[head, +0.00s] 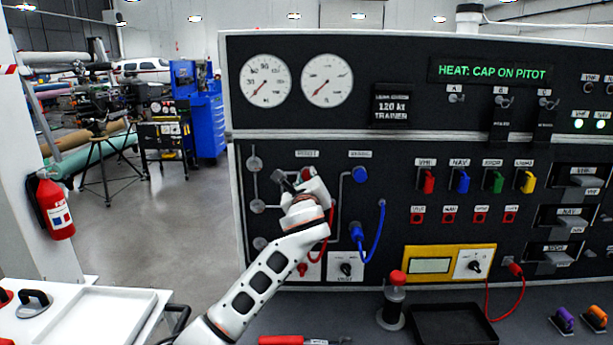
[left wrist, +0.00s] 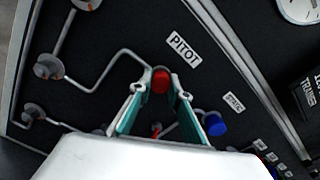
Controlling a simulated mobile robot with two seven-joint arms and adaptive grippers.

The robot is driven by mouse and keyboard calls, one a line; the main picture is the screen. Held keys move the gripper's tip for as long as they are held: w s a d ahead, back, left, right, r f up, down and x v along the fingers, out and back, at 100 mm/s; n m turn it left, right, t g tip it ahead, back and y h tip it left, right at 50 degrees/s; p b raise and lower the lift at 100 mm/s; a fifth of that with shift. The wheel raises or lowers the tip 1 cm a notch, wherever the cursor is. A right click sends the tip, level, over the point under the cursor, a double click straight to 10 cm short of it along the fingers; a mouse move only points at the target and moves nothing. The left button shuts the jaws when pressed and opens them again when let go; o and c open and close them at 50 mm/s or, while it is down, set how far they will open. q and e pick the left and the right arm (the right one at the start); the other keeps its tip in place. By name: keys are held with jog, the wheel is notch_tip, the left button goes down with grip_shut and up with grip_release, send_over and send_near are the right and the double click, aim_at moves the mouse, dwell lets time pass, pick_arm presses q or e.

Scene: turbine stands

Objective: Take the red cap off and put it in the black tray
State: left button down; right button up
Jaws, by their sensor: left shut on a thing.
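The red cap (left wrist: 160,80) is between the two fingertips of my left gripper (left wrist: 160,88), just below the PITOT label on the dark panel. My left gripper is shut on it. In the head view only a bit of red (head: 308,173) shows past my left gripper (head: 300,182). I cannot tell whether the cap touches its port. The black tray (head: 452,308) lies empty on the bench at the lower right, below the yellow unit. My right gripper is not in view.
A blue cap (head: 360,174) is to the right of the red one. A red-topped post (head: 397,292) stands beside the tray's left edge. Blue and red cables (head: 379,235) hang on the panel. A red tool (head: 283,340) lies at the bench front. A screen (head: 490,73) reads "HEAT: CAP ON PITOT".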

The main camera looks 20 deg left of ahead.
pick_arm(q)
jog(key=shift+s, duration=0.1)
jog(key=shift+s+d+p, duration=0.15)
jog(key=shift+s+p, duration=0.2)
jog(key=shift+s, duration=0.05)
jog(key=shift+s, duration=0.2)
jog(key=shift+s+d+r+p, duration=0.1)
jog(key=shift+s+d+p, duration=0.15)
jog(key=shift+s+p, duration=0.35)
jog(key=shift+s, duration=0.1)
dwell(1.4)
